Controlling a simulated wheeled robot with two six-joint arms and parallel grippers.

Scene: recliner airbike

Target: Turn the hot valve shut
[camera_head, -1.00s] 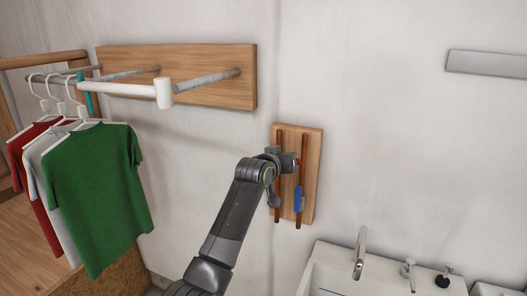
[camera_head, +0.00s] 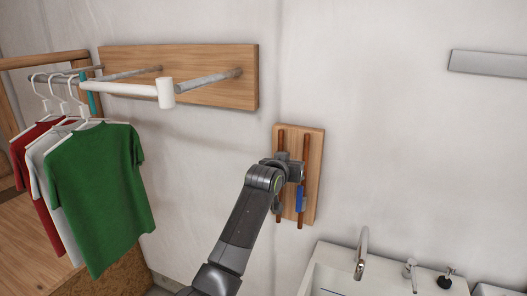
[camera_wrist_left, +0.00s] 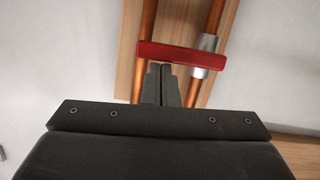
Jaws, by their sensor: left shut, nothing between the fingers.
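The hot valve's red handle (camera_wrist_left: 180,56) shows in the left wrist view as a bar lying across the two copper pipes (camera_wrist_left: 212,20), with a silver valve body (camera_wrist_left: 207,60) on the right pipe. My left gripper (camera_wrist_left: 160,72) is shut and empty, its fingertips at the near edge of the red handle, left of the valve body. I cannot tell whether they touch it. In the head view my left gripper (camera_head: 297,171) is in front of the board's pipes and hides the red handle. A blue handle (camera_head: 299,200) hangs lengthwise just below it.
The pipes run up a wooden board (camera_head: 314,180) on the wall. A sink (camera_head: 330,270) with a tap (camera_head: 361,252) stands below right. A wooden rack (camera_head: 225,90) and hanging shirts (camera_head: 100,195) are at the left.

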